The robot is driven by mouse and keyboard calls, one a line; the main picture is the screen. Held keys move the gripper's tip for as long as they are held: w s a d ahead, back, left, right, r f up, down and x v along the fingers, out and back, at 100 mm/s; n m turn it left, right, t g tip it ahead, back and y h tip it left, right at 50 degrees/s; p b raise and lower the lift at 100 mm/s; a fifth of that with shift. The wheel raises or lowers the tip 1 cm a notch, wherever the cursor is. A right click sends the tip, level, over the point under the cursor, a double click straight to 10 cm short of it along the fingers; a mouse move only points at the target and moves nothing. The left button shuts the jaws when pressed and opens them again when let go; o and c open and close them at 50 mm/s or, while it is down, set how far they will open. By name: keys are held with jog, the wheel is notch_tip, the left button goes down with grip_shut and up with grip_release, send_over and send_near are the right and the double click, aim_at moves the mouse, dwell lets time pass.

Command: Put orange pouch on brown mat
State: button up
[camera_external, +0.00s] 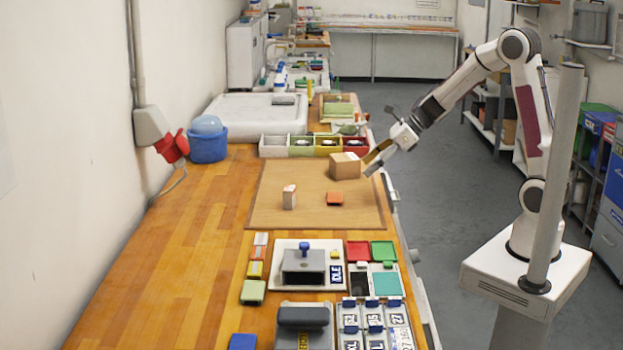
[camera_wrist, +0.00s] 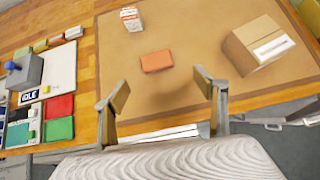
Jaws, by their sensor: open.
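The orange pouch (camera_external: 334,198) is a small flat orange-red block. It lies on the brown mat (camera_external: 265,205), right of the mat's middle in the external view. In the wrist view the orange pouch (camera_wrist: 157,61) lies beyond and between my fingertips, on the bare brown mat (camera_wrist: 190,25). My gripper (camera_external: 376,160) is open and empty. It is raised above the mat's right edge, near the cardboard box, and apart from the pouch. In the wrist view both fingers of my gripper (camera_wrist: 162,98) are spread wide with nothing between them.
A cardboard box (camera_external: 344,167) and a small white-and-red box (camera_external: 289,197) also stand on the mat. Divided colored bins (camera_external: 314,146) stand behind it. A stamp device (camera_external: 303,265) and colored pads stand in front.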

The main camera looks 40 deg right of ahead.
jog(key=d+r+m+t+h, duration=0.55)
jog(key=d+r+m, duration=0.65)
jog(key=m, duration=0.4)
jog(key=s+d+r+m+g+h, duration=0.2)
jog(key=s+d+m+h, duration=0.25)
jog(key=s+m, duration=0.65)
jog(key=s+a+f+m+g+y, duration=0.2)
jog(key=s+m, duration=0.6)
jog(key=s, duration=0.1)
jog(key=s+a+f+m+g+y, duration=0.1)
jog(key=s+a+f+m+g, duration=0.1)
jog(key=s+m, duration=0.7)
jog(key=shift+s+a+f+g+y, duration=0.4)
jog(key=shift+s+a+f, duration=0.2)
jog(key=shift+f, duration=0.15)
